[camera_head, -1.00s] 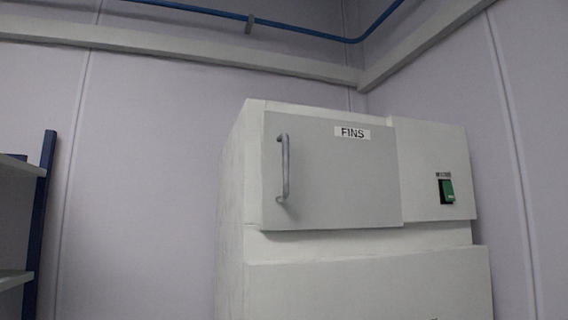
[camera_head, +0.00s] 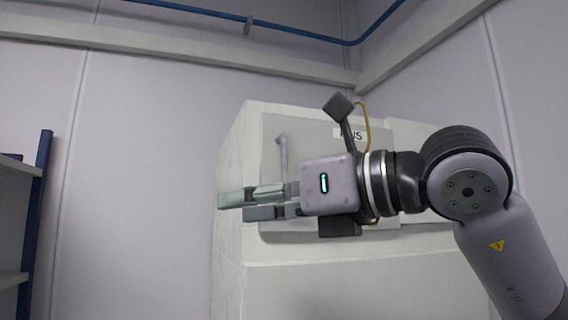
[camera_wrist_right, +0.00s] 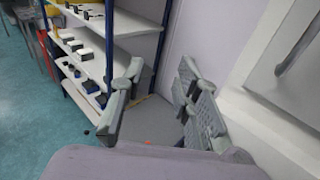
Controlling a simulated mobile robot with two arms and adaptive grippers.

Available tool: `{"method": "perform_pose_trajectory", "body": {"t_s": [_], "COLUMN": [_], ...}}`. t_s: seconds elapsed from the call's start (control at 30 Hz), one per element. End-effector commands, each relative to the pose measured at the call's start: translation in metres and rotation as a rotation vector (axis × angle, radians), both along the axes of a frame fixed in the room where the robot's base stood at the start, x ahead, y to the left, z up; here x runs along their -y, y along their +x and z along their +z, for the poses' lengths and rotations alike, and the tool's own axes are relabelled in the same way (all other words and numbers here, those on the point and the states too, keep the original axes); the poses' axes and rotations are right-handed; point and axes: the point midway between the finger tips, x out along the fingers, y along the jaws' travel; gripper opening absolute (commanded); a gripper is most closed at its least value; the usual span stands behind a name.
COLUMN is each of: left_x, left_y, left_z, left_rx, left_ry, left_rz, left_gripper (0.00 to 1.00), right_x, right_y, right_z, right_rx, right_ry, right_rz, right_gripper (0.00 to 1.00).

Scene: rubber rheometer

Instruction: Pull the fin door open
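The fin door (camera_head: 312,135) is a grey panel on the upper front of a pale cabinet (camera_head: 350,285) and looks closed. Its label is partly covered by my right wrist. The vertical bar handle (camera_head: 283,152) is near the door's left edge, its lower part hidden behind my right gripper (camera_head: 236,206). That gripper points left in front of the door. In the right wrist view the handle (camera_wrist_right: 298,45) is at the upper right, outside the fingers. There the right gripper (camera_wrist_right: 160,72) is open, with nothing between its fingers. My left gripper is not in view.
A shelf unit with blue posts (camera_head: 40,215) stands at the left. The right wrist view shows its white shelves (camera_wrist_right: 135,50) with small items, and green floor (camera_wrist_right: 35,130). Plain wall lies between shelf and cabinet. A blue pipe (camera_head: 300,33) runs high above.

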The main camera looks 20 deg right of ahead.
Motion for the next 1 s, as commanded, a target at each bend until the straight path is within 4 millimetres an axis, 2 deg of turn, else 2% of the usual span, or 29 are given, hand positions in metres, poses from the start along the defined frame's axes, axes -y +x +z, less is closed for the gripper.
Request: {"method": "perform_pose_trajectory", "body": {"t_s": [0.03, 0.2, 0.33, 0.47, 0.57, 1.0], "left_x": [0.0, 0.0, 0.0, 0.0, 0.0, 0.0], "left_y": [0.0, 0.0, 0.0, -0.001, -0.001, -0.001], "left_z": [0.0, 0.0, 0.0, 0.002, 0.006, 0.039], "left_rx": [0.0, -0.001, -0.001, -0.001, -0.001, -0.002], "left_ry": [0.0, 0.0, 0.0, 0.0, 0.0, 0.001], "left_rz": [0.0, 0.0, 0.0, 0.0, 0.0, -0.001], "left_gripper": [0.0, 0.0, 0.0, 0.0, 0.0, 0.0], "right_x": [0.024, 0.092, 0.118, 0.124, 0.121, 0.098], "right_y": [-0.004, -0.021, -0.031, -0.029, -0.016, 0.075], "right_z": [0.02, 0.062, 0.075, 0.079, 0.079, 0.081], "right_rx": [0.033, 0.074, 0.081, 0.079, 0.078, 0.076], "right_ry": [-0.016, -0.015, -0.001, 0.004, 0.003, 0.002], "right_rz": [-0.107, -0.386, -0.491, -0.517, -0.517, -0.512], "right_gripper": [0.3, 0.3, 0.3, 0.3, 0.3, 0.3]}}
